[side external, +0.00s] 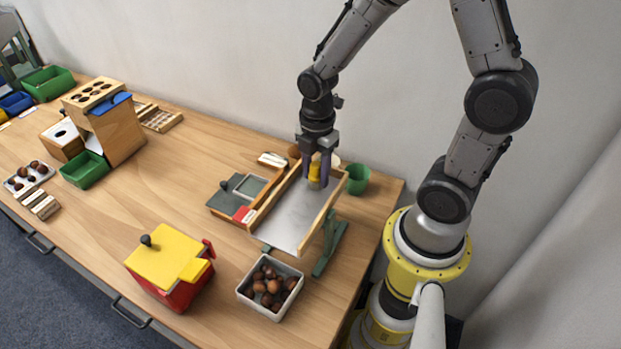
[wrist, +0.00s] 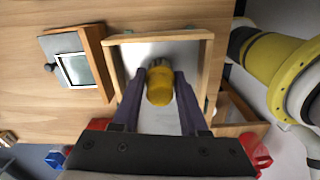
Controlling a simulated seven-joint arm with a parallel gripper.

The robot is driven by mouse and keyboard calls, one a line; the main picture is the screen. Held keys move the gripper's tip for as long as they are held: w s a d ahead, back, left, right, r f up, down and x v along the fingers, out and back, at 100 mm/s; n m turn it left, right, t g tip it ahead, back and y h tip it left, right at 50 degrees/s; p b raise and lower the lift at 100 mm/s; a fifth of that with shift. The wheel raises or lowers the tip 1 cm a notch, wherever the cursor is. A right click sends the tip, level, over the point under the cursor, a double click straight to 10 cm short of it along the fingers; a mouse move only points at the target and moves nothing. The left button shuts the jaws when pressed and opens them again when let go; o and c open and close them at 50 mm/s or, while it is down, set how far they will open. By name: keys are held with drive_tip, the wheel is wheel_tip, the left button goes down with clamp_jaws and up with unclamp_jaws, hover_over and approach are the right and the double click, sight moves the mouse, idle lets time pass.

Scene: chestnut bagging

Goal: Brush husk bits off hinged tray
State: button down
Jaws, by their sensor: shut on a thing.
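The hinged tray (side external: 297,215) has a pale metal floor and wooden side walls. It stands at the right end of the table, and its floor also shows in the wrist view (wrist: 190,52). My gripper (side external: 316,181) points down over the tray's far part, shut on a yellow-handled brush (side external: 315,171). In the wrist view the yellow handle (wrist: 160,87) sits between the two dark fingers, with a pale end beyond it. I cannot tell whether the brush touches the floor. Husk bits are too small to make out.
A green cup (side external: 356,180) stands right behind the tray. A green support (side external: 330,245) is at its right side. A white bin of chestnuts (side external: 270,287) and a red box with yellow lid (side external: 170,265) stand in front.

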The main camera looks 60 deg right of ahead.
drive_tip(key=shift+a+r, duration=0.1)
drive_tip(key=shift+r, duration=3.85)
